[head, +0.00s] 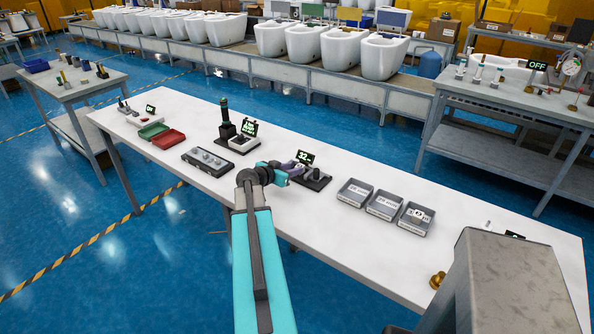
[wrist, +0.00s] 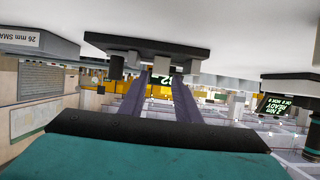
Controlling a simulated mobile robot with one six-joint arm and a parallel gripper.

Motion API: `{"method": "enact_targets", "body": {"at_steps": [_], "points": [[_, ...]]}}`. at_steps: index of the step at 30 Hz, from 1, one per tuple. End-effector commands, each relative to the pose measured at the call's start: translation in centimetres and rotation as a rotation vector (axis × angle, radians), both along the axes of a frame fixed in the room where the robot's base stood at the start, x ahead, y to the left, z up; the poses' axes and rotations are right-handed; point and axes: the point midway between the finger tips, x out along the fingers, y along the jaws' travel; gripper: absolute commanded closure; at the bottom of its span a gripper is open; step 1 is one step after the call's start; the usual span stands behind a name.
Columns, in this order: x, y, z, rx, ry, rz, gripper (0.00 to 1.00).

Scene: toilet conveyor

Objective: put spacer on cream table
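My gripper (head: 297,167) is over the long white table (head: 260,222), at a dark fixture (head: 318,184) with small posts. In the wrist view, which is upside down, my two purple-grey fingers (wrist: 160,76) are apart, with their tips near the fixture's black plate (wrist: 150,45). A small light-grey cylinder (wrist: 162,65) shows between the tips; it may be the spacer. I cannot tell whether the fingers touch it. No table looks clearly cream; the long one is nearest to that colour.
A lit display (head: 304,157) stands beside my fingers. Grey labelled bins (head: 384,206) are to the right. A grey block tray (head: 207,161), a red tray (head: 168,139) and a green tray (head: 153,131) are to the left. A brass part (head: 437,280) is at the front right. Clear tabletop lies between.

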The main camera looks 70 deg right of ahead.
Motion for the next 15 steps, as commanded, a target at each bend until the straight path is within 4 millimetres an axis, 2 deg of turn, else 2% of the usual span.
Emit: {"method": "enact_targets", "body": {"at_steps": [9,15], "points": [[1.0,3.8,1.4,-0.001,0.000,0.002,0.70],[1.4,5.1,2.1,0.000,0.000,0.001,0.70]]}}
